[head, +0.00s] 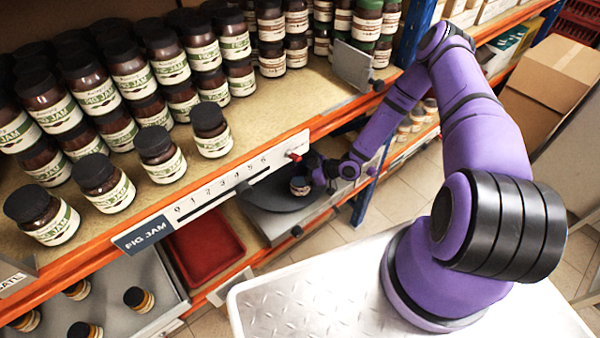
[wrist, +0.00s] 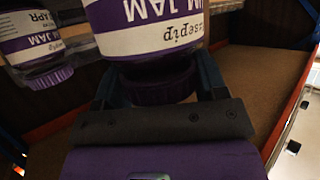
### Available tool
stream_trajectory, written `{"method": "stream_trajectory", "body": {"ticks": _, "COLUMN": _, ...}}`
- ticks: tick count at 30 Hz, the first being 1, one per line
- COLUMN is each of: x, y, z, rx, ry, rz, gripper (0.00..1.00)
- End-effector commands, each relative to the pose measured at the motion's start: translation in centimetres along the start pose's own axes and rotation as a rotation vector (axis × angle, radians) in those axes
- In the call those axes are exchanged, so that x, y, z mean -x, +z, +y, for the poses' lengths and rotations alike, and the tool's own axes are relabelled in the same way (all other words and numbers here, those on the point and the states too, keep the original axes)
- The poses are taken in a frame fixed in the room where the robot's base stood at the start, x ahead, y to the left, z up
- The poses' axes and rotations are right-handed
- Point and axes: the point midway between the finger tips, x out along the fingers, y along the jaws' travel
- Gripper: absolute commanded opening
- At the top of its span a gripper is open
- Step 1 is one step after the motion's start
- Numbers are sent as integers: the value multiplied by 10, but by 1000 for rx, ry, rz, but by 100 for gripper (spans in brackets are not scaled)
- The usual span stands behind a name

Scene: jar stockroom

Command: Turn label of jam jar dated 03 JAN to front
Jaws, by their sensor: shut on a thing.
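My gripper (head: 317,178) is at the right end of the shelf front, low over a dark round plate (head: 268,196). In the wrist view my gripper (wrist: 158,84) is shut on a plum jam jar (wrist: 150,32), its fingers on either side of the purple lid. The jar appears upside down in that view, with part of its white and purple label facing the camera. No date shows on the visible part. In the head view the held jar (head: 299,187) is small and partly hidden by my gripper.
Another plum jam jar (wrist: 38,45), with "APR" on its label, shows left in the wrist view. Several fig jam jars (head: 108,184) crowd the upper shelf. A red tray (head: 205,246) lies left of the plate. A cardboard box (head: 548,80) stands at the right.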

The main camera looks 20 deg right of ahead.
Motion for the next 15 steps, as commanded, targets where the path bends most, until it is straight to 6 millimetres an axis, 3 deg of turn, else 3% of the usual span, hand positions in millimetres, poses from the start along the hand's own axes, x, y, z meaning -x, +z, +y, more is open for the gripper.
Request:
{"method": "stream_trajectory", "body": {"ticks": 1, "x": 0, "y": 1, "z": 0, "rx": 0, "ry": 0, "rz": -2, "gripper": 68}}
{"method": "stream_trajectory", "body": {"ticks": 5, "x": 0, "y": 1, "z": 0, "rx": 0, "ry": 0, "rz": -2, "gripper": 95}}
{"method": "stream_trajectory", "body": {"ticks": 15, "x": 4, "y": 2, "z": 0, "rx": -1, "ry": 0, "rz": -4, "gripper": 95}}
